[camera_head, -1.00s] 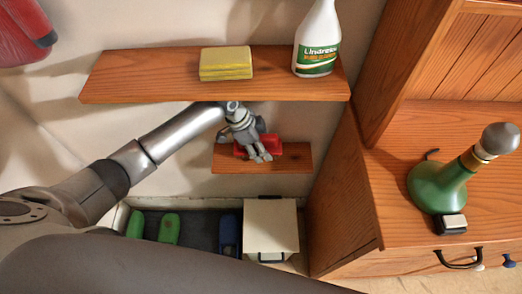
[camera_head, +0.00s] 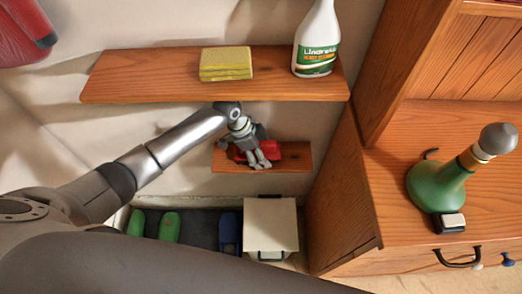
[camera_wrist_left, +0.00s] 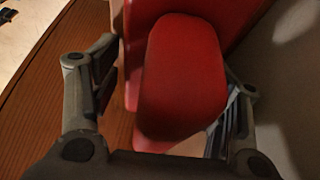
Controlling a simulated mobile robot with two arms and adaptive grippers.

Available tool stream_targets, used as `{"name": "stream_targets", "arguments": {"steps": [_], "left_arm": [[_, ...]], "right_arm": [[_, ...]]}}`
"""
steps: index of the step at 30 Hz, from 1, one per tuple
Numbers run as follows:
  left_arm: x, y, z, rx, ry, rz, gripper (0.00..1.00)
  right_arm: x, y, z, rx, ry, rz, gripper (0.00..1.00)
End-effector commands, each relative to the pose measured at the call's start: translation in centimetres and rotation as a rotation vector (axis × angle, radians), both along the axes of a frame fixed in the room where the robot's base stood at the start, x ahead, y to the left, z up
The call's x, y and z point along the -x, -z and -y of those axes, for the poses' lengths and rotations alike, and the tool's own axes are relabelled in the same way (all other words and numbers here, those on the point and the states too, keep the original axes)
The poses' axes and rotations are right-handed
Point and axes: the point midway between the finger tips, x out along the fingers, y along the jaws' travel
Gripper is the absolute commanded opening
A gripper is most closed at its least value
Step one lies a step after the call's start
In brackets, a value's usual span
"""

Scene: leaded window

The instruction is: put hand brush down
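The hand brush (camera_head: 293,150) is red and lies at the small lower shelf (camera_head: 228,165), partly hidden by my left gripper. In the left wrist view, the red brush (camera_wrist_left: 182,80) fills the middle, with its rounded end toward the gripper. My left gripper (camera_head: 258,165) reaches down over the brush from the left. In the left wrist view, the fingers of this gripper (camera_wrist_left: 170,95) stand wide apart on either side of the brush, with a visible gap on the left side. Whether the right finger touches it, I cannot tell. My right gripper is not in view.
Above is a longer wooden shelf (camera_head: 130,80) with a yellow sponge (camera_head: 226,64) and a spray bottle (camera_head: 316,40). Below are green slippers (camera_head: 169,226), a blue item (camera_head: 229,232) and a white box (camera_head: 270,225). A wooden cabinet (camera_head: 400,215) bounds the right, bearing a green bottle (camera_head: 437,188).

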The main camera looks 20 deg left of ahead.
Motion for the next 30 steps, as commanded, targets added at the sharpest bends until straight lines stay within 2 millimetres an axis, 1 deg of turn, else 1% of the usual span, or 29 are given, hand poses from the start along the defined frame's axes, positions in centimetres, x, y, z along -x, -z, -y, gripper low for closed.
{"name": "stream_targets", "arguments": {"steps": [8, 12, 13, 15, 18, 24, 27, 30], "left_arm": [[0.0, 0.0, 0.0, 0.0, 0.0, 0.0, 0.72], [0.0, 0.0, 0.0, 0.0, 0.001, 0.001, 0.72], [-0.1, -0.4, -0.1, -0.001, -0.001, 0.002, 0.72], [0.0, -1.8, -0.6, -0.001, 0.001, 0.003, 0.72], [0.1, -3.5, -1.4, 0.0, 0.0, 0.005, 0.72], [0.3, -6.3, -2.6, -0.001, 0.0, 0.002, 0.72], [0.4, -7.0, -2.8, 0.0, 0.0, 0.001, 0.72], [0.4, -7.3, -2.9, 0.001, -0.001, 0.001, 0.72]], "right_arm": [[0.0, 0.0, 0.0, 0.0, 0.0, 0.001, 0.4], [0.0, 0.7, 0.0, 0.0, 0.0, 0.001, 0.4], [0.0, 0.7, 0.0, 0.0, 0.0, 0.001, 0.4], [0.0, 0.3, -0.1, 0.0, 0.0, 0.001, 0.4], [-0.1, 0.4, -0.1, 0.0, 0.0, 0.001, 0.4], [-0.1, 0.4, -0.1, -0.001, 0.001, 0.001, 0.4], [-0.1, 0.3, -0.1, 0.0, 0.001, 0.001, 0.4], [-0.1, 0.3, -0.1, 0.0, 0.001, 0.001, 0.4]]}}
